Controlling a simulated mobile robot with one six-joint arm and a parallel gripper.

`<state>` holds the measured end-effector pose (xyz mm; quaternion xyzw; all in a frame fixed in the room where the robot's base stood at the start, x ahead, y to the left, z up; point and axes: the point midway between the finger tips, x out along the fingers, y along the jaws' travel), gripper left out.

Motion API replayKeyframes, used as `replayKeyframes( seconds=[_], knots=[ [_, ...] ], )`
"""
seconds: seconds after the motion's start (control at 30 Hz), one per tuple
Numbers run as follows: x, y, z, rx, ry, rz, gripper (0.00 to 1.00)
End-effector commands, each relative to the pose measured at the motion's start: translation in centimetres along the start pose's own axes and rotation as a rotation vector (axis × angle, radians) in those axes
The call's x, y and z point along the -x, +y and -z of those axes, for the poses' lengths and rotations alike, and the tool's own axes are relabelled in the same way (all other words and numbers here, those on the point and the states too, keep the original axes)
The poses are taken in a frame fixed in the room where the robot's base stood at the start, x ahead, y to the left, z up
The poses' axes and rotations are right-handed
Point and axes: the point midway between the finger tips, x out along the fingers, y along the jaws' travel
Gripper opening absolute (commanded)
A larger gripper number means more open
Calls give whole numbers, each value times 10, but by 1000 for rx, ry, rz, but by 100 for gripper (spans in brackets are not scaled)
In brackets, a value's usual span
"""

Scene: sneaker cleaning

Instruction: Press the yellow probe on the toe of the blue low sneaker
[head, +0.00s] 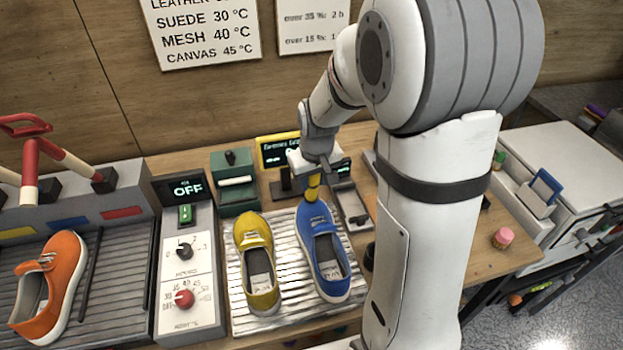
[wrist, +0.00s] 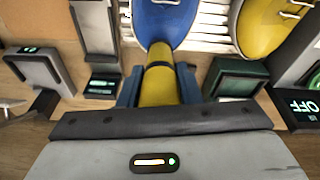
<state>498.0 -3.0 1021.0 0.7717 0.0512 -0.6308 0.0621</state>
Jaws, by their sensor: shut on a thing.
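The blue low sneaker (head: 322,252) lies on the ribbed metal tray (head: 292,318), its toe toward the back wall. Its toe (wrist: 162,22) also shows at the top of the wrist view. My gripper (wrist: 158,82) is shut on the yellow probe (wrist: 157,92), one finger on each side. In the head view the probe (head: 313,187) points down at the toe from my gripper (head: 314,172). The probe's tip overlaps the toe's edge in the wrist view. I cannot tell whether it touches.
A yellow sneaker (head: 256,264) lies left of the blue one on the same tray. An orange sneaker (head: 50,286) is at far left. A control panel (head: 188,270) with knobs reads OFF. A green box (head: 233,180) and a small display (head: 278,151) stand behind the tray.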

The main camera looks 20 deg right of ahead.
Motion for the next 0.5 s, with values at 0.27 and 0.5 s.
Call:
replayKeyframes(
  seconds=[0.27, 0.5],
  knots=[
    [-3, 0, 0, -1, 0, 0, 8],
    [-6, 0, -1, -1, 0, 0, 8]
  ],
)
